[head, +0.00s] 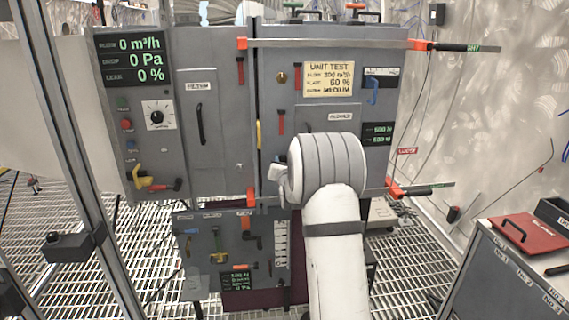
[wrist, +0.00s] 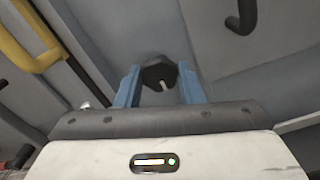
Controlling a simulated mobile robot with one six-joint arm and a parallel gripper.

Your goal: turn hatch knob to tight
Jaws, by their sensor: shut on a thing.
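The hatch knob (wrist: 158,73) is black and faceted, with a short white mark that points down and slightly right in the wrist view. My gripper (wrist: 159,82) has its two blue fingers closed on it, one on each side. In the head view my white arm covers the lower part of the right-hand grey panel (head: 345,55), and my gripper (head: 274,172) shows only as a small pale shape at its left. The knob is hidden there. No tight marking is readable in the wrist view.
A yellow handle (wrist: 36,42) and a black handle (wrist: 243,14) flank the knob in the wrist view. In the head view, orange-ended bars (head: 330,43) cross the cabinet. Metal posts (head: 62,130) stand at left.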

